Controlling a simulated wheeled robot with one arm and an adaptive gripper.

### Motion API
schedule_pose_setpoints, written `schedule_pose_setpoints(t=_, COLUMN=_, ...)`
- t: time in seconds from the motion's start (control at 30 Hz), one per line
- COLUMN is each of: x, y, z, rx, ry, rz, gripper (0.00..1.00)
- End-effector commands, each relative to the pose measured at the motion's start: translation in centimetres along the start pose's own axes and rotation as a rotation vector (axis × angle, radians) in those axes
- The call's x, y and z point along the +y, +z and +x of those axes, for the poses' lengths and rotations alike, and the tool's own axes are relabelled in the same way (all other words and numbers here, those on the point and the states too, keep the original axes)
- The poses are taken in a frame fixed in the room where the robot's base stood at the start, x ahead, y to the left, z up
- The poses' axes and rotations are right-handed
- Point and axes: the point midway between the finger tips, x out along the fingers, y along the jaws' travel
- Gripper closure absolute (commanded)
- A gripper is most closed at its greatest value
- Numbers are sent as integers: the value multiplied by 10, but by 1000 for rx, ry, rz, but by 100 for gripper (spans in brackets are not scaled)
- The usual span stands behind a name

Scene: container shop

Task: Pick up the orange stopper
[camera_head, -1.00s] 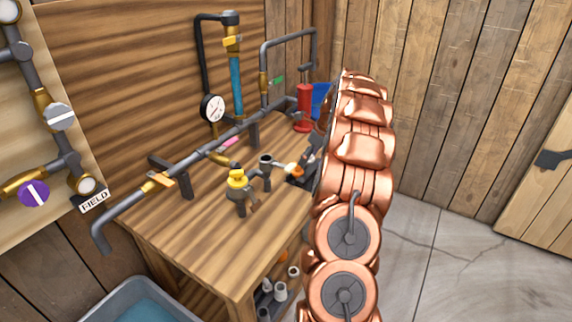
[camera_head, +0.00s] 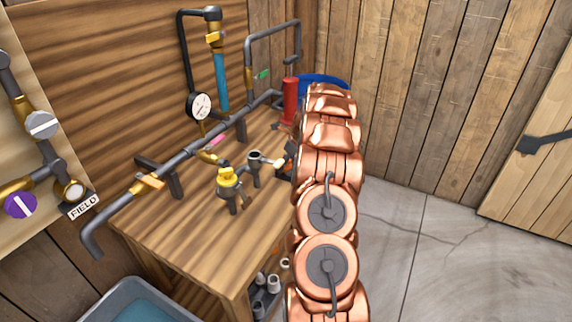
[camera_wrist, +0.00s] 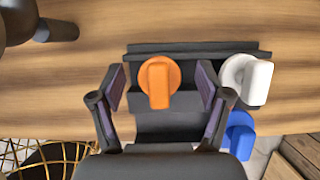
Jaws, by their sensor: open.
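The orange stopper (camera_wrist: 159,82) has a round disc and a raised grip tab. It sits on a dark holder (camera_wrist: 150,57) on the wooden bench. In the wrist view, my gripper (camera_wrist: 162,77) is open, with one finger on each side of the stopper. Gaps show between the fingers and the orange disc; I cannot tell the depth between them. A white stopper (camera_wrist: 247,80) and a blue stopper (camera_wrist: 238,134) are just right of the right finger. In the head view, my copper arm hides most of the gripper and the holder.
The bench top (camera_head: 185,222) carries a yellow-topped fitting (camera_head: 229,182), with a dark pipe run (camera_head: 180,158) and gauge (camera_head: 200,106) behind. A red cylinder (camera_head: 290,98) and blue tub (camera_head: 325,79) stand at the back. A water basin (camera_head: 140,296) is at the front left.

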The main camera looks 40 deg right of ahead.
Motion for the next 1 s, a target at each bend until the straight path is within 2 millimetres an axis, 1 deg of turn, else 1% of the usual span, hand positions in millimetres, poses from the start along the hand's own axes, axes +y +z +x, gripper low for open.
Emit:
schedule_pose_setpoints(t=0.17, x=0, y=0, z=0, rx=0, ry=0, rz=0, gripper=24)
schedule_pose_setpoints(t=0.77, x=0, y=0, z=0, rx=0, ry=0, rz=-1, gripper=87)
schedule_pose_setpoints(t=1.0, x=0, y=0, z=-1, rx=0, ry=0, rz=-1, gripper=88)
